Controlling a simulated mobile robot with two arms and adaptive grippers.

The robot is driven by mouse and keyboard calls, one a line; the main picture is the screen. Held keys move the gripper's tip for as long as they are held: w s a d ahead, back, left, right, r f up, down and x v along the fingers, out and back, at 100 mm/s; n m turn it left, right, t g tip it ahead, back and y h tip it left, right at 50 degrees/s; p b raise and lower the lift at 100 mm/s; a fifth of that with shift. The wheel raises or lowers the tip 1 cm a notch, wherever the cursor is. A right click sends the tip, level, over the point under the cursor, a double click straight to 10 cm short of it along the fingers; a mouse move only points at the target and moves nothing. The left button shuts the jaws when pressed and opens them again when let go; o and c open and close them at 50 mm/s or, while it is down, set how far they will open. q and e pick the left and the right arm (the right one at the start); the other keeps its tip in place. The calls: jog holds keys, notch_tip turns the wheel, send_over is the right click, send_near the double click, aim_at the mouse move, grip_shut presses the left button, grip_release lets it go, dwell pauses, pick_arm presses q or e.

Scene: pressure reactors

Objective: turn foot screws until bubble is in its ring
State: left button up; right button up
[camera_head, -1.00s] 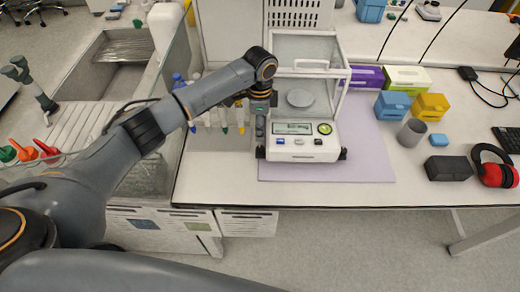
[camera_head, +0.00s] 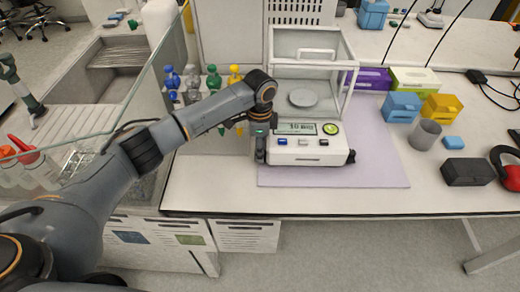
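A white analytical balance (camera_head: 306,152) with a glass draft shield (camera_head: 309,60) and a round pan (camera_head: 303,98) stands on a lilac mat (camera_head: 385,170). Its round green bubble level (camera_head: 331,128) is at the right of the front panel, beside the display (camera_head: 296,128). The bubble is too small to place against its ring. A dark foot screw (camera_head: 351,157) shows at the front right corner. My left gripper (camera_head: 261,155) points down at the front left corner, over the left foot screw, which it mostly hides. Whether its fingers are closed on that screw is unclear. My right gripper is out of view.
Bottles with coloured caps (camera_head: 203,80) stand left of the balance, behind my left arm. Purple (camera_head: 370,78) and green (camera_head: 413,79) boxes, blue (camera_head: 402,106) and yellow (camera_head: 441,106) containers, and a grey cup (camera_head: 425,134) stand to the right. The mat's right front is clear.

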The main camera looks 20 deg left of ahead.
pick_arm(q)
grip_shut()
jog(key=shift+r+n+p, duration=0.25)
jog(key=shift+n+p, duration=0.15)
jog(key=shift+p, duration=0.7)
jog(key=shift+f+n, duration=0.15)
jog(key=shift+n, duration=0.25)
jog(key=shift+f, duration=0.1)
grip_release()
notch_tip(320, 180, up, 12)
